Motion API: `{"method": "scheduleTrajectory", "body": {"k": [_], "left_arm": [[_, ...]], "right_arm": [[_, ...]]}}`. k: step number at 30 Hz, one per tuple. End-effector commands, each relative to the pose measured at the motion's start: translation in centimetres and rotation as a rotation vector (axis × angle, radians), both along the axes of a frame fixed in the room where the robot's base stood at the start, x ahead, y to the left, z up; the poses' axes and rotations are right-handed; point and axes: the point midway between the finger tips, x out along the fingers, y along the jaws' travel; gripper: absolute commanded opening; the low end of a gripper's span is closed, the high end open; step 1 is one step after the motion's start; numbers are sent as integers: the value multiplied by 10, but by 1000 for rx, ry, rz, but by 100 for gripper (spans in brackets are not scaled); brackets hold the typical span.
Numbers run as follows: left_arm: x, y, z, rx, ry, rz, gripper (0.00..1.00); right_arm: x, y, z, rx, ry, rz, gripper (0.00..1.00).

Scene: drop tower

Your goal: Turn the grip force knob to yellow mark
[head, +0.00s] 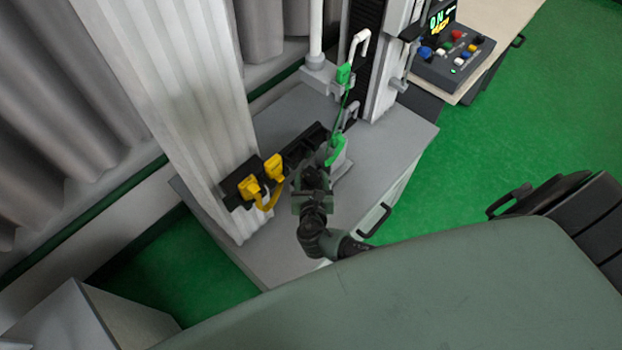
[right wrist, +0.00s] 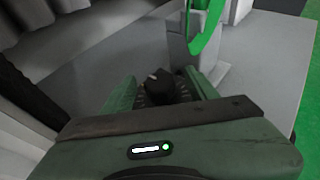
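The black grip force knob (right wrist: 158,86) shows in the right wrist view, with a pale pointer on top and a ring of small marks partly visible around its base. My right gripper (head: 314,172) has its two green fingers on either side of the knob, with a visible gap, so it looks open around it. I cannot tell any contact lower down. In the head view my gripper hides the knob. I cannot make out the yellow mark in either view. My left gripper is not in view.
A green grip (head: 336,150) stands close beside my right gripper on the grey machine base (head: 395,165). Yellow clips (head: 250,187) sit on a dark rack to the left. A control box (head: 452,62) with coloured buttons is at the upper right. Green floor lies right.

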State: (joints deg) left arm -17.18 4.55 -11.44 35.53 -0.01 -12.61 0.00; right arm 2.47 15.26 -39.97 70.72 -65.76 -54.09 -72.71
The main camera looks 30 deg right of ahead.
Motion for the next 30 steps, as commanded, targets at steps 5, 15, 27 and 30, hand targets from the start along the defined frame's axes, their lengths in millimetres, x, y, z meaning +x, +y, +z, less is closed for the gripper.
{"method": "scheduleTrajectory", "body": {"k": [5,15,27,30], "left_arm": [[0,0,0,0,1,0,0],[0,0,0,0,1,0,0],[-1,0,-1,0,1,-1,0],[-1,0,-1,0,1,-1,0]], "right_arm": [[-1,1,-1,2,1,2,58],[-32,16,12,4,3,3,58],[-66,32,29,1,1,1,58],[-66,32,29,0,1,0,58]]}}
